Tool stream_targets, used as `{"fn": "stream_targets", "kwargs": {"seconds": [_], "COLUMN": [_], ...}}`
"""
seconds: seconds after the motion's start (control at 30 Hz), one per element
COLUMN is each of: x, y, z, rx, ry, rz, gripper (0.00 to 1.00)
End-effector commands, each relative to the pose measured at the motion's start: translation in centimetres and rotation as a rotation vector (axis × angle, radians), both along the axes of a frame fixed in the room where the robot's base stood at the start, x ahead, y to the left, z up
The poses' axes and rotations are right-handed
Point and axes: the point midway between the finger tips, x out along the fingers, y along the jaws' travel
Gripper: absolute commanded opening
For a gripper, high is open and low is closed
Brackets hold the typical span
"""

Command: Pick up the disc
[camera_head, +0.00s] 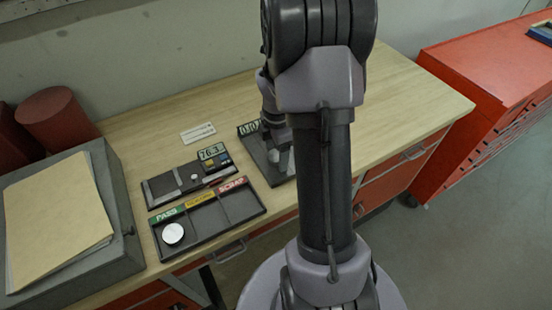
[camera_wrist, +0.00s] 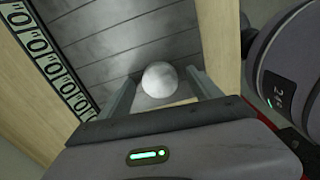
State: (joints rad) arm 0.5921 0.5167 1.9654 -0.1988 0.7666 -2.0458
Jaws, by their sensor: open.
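A pale round disc (camera_wrist: 160,79) shows in the wrist view on the dark grey plate of a scale (camera_wrist: 95,42). My gripper (camera_wrist: 161,76) is open, with one finger on each side of this disc. I cannot tell whether the fingers touch it. In the head view my gripper (camera_head: 276,140) is over the scale (camera_head: 262,165), and my arm hides part of the scale. Another white disc (camera_head: 173,233) lies in the compartment under the green PASS label of the dark sorting tray (camera_head: 240,207).
A measuring device (camera_head: 172,189) with a 76.3 display (camera_head: 212,152) stands behind the tray. A white label strip (camera_head: 198,132) lies farther back. A grey box (camera_head: 125,215) with a folder stands left. The bench (camera_head: 405,85) is clear to the right of my arm.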

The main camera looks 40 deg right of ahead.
Motion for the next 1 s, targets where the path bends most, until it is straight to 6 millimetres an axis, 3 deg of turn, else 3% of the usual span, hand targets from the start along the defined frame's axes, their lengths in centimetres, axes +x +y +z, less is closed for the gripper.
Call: {"fn": "stream_targets", "kwargs": {"seconds": [0.07, 0.43, 0.77, 1.0], "x": [0.0, 0.0, 0.0, 0.1], "y": [0.0, 0.0, 0.0, -0.1], "z": [0.1, 0.1, 0.4, 3.2], "rx": [0.000, 0.000, 0.000, -0.003], "ry": [0.000, 0.000, -0.001, -0.003], "rz": [0.000, 0.000, 0.000, 0.001], "gripper": [0.71, 0.00, 0.00, 0.00]}}
